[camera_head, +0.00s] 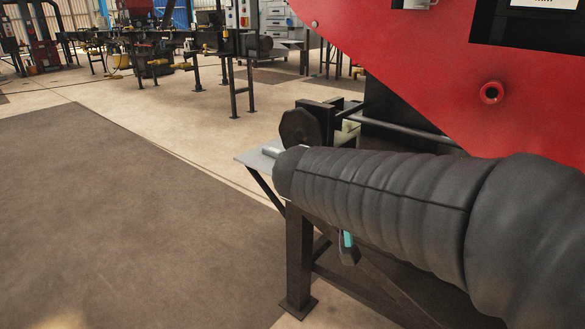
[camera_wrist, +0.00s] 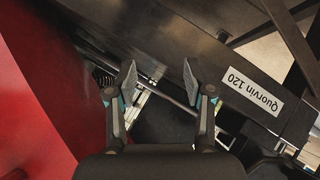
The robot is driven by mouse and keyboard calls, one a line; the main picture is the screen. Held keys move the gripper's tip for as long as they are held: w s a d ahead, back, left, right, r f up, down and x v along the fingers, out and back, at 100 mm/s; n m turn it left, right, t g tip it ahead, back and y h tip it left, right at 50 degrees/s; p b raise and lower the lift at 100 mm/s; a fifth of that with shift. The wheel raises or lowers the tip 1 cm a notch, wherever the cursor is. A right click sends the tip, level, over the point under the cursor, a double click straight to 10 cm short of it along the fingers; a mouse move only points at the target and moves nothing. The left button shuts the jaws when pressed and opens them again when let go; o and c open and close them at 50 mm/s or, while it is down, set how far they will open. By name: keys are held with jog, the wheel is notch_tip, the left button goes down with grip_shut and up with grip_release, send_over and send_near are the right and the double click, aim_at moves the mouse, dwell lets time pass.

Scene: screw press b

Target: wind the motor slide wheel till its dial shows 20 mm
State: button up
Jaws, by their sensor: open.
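In the head view a dark, faceted round wheel (camera_head: 299,128) stands on a black bracket at the machine's near end, just beyond my sleeved arm. It may be the motor slide wheel, but I cannot be sure. No dial or reading can be made out. My gripper (camera_wrist: 160,85) is open in the wrist view, its two fingers apart with nothing held. Beyond them are a dark beam and a thin metal rod. The wheel cannot be made out in the wrist view. In the head view only a small teal and grey part of my gripper shows under my arm; the rest is hidden.
The red machine body (camera_head: 430,75) fills the upper right. A small grey shelf (camera_head: 252,158) juts left near the wheel. A dark frame leg (camera_head: 299,262) stands below. A "Quorvin 120" label (camera_wrist: 250,90) is on the dark beam. Floor at left is clear.

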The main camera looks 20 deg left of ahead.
jog(key=w+a+t+b, duration=0.1)
jog(key=w+a+t, duration=0.15)
jog(key=a, duration=0.95)
jog(key=m+t+b, duration=0.1)
jog(key=t+b, duration=0.1)
jog(key=t, duration=0.4)
send_near(297, 137)
jog(key=s+a+f, duration=0.2)
jog(key=s+f, duration=0.2)
jog(key=s, duration=0.2)
jog(key=shift+y, duration=0.3)
jog(key=p+x, duration=0.1)
jog(key=x, duration=1.2)
jog(key=shift+d+f, duration=0.1)
jog(key=shift+f, duration=0.05)
grip_shut()
